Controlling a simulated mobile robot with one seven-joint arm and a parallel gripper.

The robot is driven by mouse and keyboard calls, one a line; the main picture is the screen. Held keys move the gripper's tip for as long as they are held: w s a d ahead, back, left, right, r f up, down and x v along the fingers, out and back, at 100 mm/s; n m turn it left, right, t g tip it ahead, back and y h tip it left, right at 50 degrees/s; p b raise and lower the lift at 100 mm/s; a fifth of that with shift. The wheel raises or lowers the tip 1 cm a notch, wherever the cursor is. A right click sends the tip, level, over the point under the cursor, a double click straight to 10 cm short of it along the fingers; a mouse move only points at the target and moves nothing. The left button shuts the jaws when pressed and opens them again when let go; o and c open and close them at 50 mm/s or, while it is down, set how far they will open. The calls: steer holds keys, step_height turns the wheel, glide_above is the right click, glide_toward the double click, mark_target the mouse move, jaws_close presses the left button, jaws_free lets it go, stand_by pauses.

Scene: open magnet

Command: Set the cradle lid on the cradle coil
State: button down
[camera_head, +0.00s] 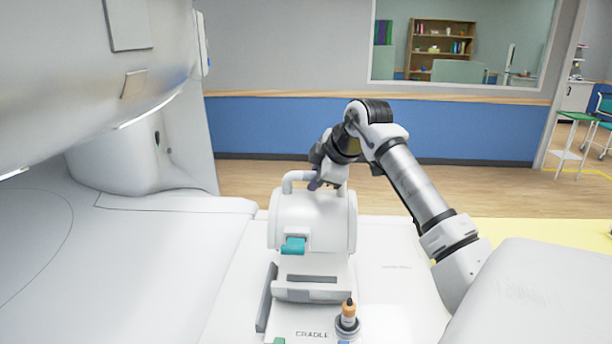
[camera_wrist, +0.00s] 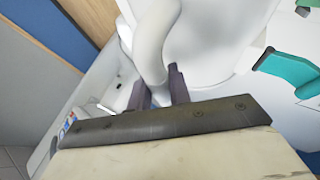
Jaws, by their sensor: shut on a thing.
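The cradle lid (camera_head: 325,222) is a white rounded shell with a tube handle on top and a teal latch (camera_head: 293,245) on its front. My gripper (camera_head: 316,180) is shut on the lid's handle; in the wrist view the dark fingers (camera_wrist: 160,92) stand on either side of the white tube (camera_wrist: 150,45). The teal latch also shows at the right of the wrist view (camera_wrist: 290,72). The lid appears upright above the white cradle coil (camera_head: 318,270), whose lower front with grey bands shows below it. I cannot tell whether lid and coil touch.
The white magnet housing (camera_head: 90,70) overhangs the left side. The white table surface (camera_head: 395,290) right of the coil is largely clear.

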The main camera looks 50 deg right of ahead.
step_height(320, 180, down, 7)
steer(key=shift+f+b, duration=0.2)
steer(key=shift+b, duration=0.15)
steer(key=shift+f+b, duration=0.65)
steer(key=shift+f, duration=0.05)
steer(key=shift+f+b, duration=0.8)
steer(key=shift+f, duration=0.15)
steer(key=c, duration=1.3)
jaws_free()
steer(key=shift+o, duration=0.5)
steer(key=shift+f, duration=0.1)
steer(key=shift+s, duration=0.1)
steer(key=b+v, duration=0.4)
steer(key=v, duration=1)
